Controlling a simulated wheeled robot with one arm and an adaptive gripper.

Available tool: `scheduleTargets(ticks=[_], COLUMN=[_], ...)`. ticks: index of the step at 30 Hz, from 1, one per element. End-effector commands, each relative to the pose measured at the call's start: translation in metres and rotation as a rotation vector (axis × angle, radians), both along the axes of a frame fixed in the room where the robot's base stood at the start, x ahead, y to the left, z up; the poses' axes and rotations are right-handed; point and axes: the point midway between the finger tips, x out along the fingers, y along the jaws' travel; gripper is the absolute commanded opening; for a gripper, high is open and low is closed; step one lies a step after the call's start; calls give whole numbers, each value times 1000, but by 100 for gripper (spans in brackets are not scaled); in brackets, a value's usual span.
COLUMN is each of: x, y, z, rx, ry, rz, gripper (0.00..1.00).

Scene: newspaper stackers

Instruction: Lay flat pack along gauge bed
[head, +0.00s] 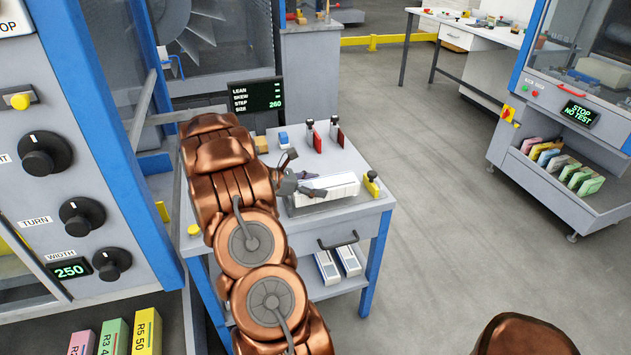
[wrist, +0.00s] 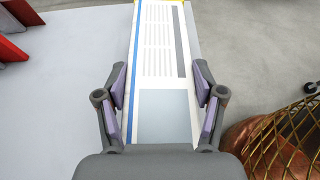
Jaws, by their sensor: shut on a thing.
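A long flat pack (head: 338,187), white with printed lines and a blue stripe, is over the top of the small grey bench; in the wrist view the pack (wrist: 158,50) runs lengthwise away from me. My gripper (head: 304,187) is at its near-left end in the head view. In the wrist view my gripper (wrist: 160,72) has a purple-padded finger at each long side, shut on the pack. A grey gauge bed (head: 300,211) shows below the pack, with a yellow part (head: 371,184) at its right end. Whether the pack's underside touches the bed is hidden.
Red upright pieces (head: 318,142) and a small blue block (head: 283,138) stand behind on the bench (head: 345,213). A control panel (head: 75,170) stands left. Open floor (head: 450,200) lies right.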

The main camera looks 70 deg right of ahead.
Motion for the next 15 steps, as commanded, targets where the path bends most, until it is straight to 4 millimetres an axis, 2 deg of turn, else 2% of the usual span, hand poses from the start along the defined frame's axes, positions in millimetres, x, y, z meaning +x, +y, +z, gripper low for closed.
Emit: scheduleTargets(ticks=[6, 15], x=[0, 0], y=[0, 0], z=[-12, -13], rx=[-1, -1], ry=[0, 0], rz=[1, 2], gripper=[15, 15])
